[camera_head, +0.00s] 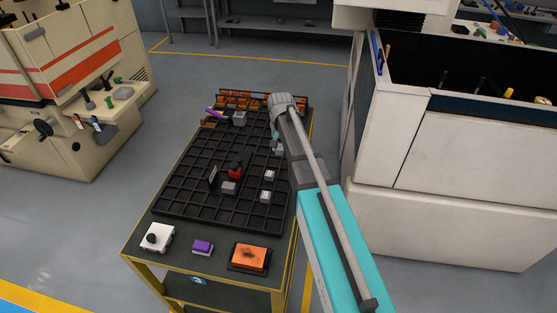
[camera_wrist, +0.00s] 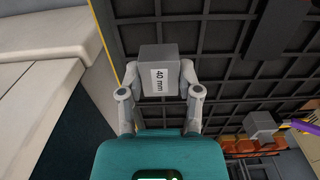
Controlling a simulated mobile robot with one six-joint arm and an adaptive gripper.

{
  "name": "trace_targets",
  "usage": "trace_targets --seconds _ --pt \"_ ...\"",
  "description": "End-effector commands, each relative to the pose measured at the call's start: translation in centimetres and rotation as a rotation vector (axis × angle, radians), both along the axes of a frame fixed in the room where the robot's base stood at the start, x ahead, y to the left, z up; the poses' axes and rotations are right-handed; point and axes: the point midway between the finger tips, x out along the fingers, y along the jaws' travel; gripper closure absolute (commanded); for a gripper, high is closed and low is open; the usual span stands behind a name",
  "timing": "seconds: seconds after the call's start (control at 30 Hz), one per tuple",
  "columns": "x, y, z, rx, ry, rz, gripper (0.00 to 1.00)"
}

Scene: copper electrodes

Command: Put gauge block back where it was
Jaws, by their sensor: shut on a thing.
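The gauge block (camera_wrist: 158,56) is a grey cube with a white "40 mm" label in the wrist view. My gripper (camera_wrist: 162,72) is shut on it, one finger on each side. Behind the block is the black grid tray (camera_wrist: 215,50); I cannot tell the height of the block above it. In the head view my gripper (camera_head: 277,140) is over the right side of the grid tray (camera_head: 180,207), toward the back, partly hidden by my arm. Which compartment the block came from does not show.
Other grey blocks (camera_head: 229,188) (camera_head: 270,175) (camera_head: 265,197) and a red item (camera_head: 235,171) sit in the tray. Orange bins (camera_head: 240,100) line the back. A white box (camera_head: 157,238), purple block (camera_head: 202,247) and orange pad (camera_head: 249,257) lie in front. A white machine (camera_head: 440,225) stands right.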

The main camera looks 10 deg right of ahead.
Motion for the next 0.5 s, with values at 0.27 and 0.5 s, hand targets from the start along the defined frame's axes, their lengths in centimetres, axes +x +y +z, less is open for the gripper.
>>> trace_targets --seconds 0.27,0.5 --pt "1.6 0.2 -2.0 0.0 0.0 0.0 1.0" --pt "1.7 0.3 -2.0 0.0 0.0 0.0 1.0"
